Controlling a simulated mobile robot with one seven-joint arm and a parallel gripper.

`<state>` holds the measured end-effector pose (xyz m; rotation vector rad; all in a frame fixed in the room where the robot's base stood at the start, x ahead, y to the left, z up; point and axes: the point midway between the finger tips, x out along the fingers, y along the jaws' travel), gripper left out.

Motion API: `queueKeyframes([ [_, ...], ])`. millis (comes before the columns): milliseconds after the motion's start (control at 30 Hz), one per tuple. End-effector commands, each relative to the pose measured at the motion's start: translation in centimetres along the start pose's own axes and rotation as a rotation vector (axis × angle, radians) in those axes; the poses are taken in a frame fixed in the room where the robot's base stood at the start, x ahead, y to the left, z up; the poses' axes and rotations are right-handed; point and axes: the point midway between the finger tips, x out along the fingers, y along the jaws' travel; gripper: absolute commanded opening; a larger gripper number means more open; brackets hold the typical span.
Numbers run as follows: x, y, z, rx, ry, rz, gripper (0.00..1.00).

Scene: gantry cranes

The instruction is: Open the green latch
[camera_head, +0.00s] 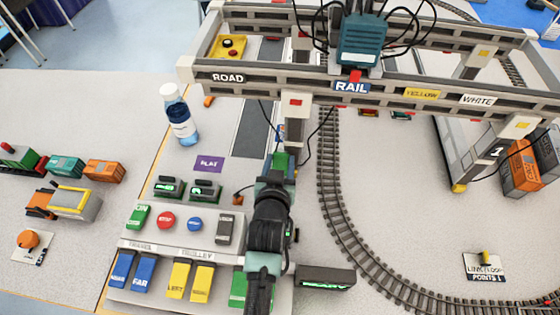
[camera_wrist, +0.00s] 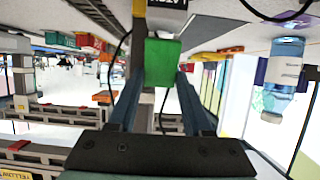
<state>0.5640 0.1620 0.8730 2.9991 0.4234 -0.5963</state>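A green block (camera_wrist: 162,62), which looks like the green latch, sits between the two fingertips of my gripper (camera_wrist: 160,82) in the wrist view. The fingers stand apart, one on each side of it. I cannot tell whether they press on it. In the head view the green piece (camera_head: 281,160) is by the end of my gripper (camera_head: 281,171), at the foot of a grey crane post (camera_head: 293,130). My arm and hand hide part of this area.
A control panel (camera_head: 180,250) with coloured buttons and levers lies at the left of my arm. A gantry crane beam (camera_head: 420,98) with hanging black cables crosses overhead. A water bottle (camera_head: 179,118) stands at left. Curved rail track (camera_head: 340,225) runs at right.

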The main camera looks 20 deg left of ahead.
Motion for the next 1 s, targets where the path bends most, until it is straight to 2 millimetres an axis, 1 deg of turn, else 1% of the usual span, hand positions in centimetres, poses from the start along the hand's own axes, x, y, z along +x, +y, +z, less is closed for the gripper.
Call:
queueKeyframes([
  [33, 0.0, 0.0, 0.0, 0.000, 0.000, 0.000, 0.33],
  [167, 0.0, 0.0, 0.0, 0.000, 0.000, 0.000, 0.10],
  [200, 0.0, 0.0, 0.0, 0.000, 0.000, 0.000, 0.03],
  [233, 0.0, 0.0, 0.0, 0.000, 0.000, 0.000, 0.00],
  [433, 0.0, -0.3, 0.3, 0.003, 0.026, -0.006, 0.00],
  [667, -0.5, -0.4, 1.1, 0.003, 0.152, -0.008, 0.00],
  [800, -0.8, -0.4, 1.0, 0.003, 0.210, -0.007, 0.00],
  [1000, -1.1, -0.2, 0.7, 0.000, 0.239, -0.002, 0.00],
])
